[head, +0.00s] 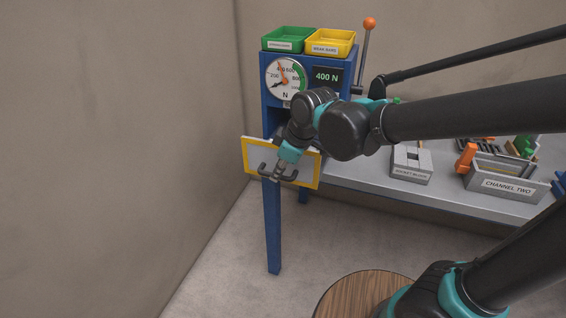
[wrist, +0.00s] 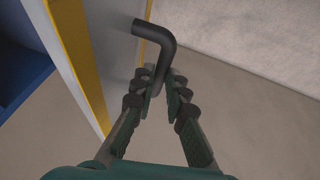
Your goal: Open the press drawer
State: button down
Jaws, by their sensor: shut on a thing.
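The blue press (head: 276,112) stands against the wall at centre left. Its drawer front (head: 254,152) is a grey panel with a yellow border, below the gauge. How far it stands out from the press is hard to tell. A dark bent handle (head: 266,171) is on the panel; in the wrist view it shows as a black bent bar (wrist: 155,37) beside the grey panel (wrist: 107,50). My gripper (wrist: 156,88) is at the handle, its fingers closed around the lower part of the bar. In the head view my gripper (head: 281,168) partly covers the panel.
Green (head: 287,39) and yellow (head: 330,42) bins sit on top of the press, beside an orange-knobbed lever (head: 368,25). A grey bench (head: 450,199) with a socket block (head: 411,164) and a channel two tray (head: 508,185) lies right. The floor in front is clear, except a round wooden top (head: 350,292).

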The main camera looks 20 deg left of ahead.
jog(key=shift+s, duration=0.4)
jog(key=c, duration=1.5)
grip_release()
jog(key=shift+c, duration=0.2)
jog(key=shift+r, duration=0.1)
jog(key=v, duration=1.1)
jog(key=shift+r, duration=0.4)
jog(key=shift+d, duration=0.1)
